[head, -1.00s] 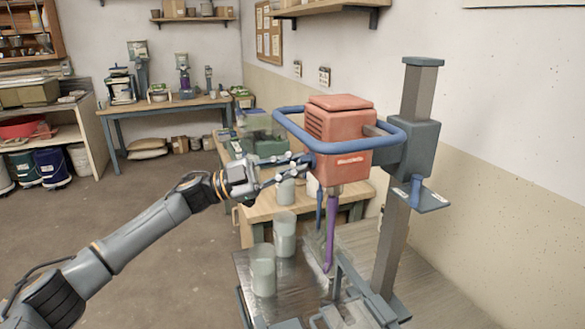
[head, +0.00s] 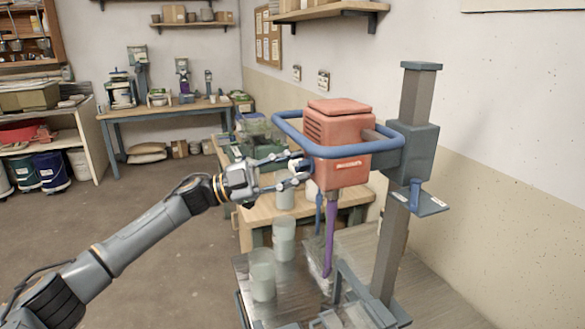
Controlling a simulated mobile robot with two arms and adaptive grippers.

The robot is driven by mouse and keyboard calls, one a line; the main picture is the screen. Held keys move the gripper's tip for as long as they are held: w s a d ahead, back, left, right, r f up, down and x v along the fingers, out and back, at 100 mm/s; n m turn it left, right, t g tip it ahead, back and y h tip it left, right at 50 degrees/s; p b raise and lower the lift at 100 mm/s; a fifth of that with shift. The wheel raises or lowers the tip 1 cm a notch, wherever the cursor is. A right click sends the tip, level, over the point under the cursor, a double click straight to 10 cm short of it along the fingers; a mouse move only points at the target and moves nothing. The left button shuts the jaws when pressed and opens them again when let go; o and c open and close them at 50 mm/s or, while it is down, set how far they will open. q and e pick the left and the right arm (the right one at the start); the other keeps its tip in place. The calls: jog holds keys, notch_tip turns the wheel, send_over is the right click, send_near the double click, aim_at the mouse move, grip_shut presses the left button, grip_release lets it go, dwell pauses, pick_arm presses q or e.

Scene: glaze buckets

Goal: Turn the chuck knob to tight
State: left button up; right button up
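The red mixer head (head: 338,160) hangs on a grey post, ringed by a blue bar handle (head: 285,133). A purple mixing shaft (head: 328,240) points down below it. My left gripper (head: 299,166) is at the left side of the mixer head, below the blue bar. Its two fingers are spread, one above the other, with their tips close to the red housing. A small pale and blue part, perhaps the chuck knob, shows between the tips. I cannot tell whether the fingers touch it, and any mark on it is too small to read. My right gripper is not in view.
The grey post (head: 388,250) with its slide block (head: 410,152) stands right of the mixer head. Two pale translucent buckets (head: 262,275) stand on the metal bench below. A wooden table (head: 262,212) is behind. Open floor lies to the left.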

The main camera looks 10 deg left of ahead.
pick_arm(q)
jog(key=shift+f, duration=0.1)
jog(key=shift+a+f, duration=0.15)
jog(key=shift+a, duration=0.3)
jog(key=v, duration=1.1)
jog(key=shift+s, duration=0.1)
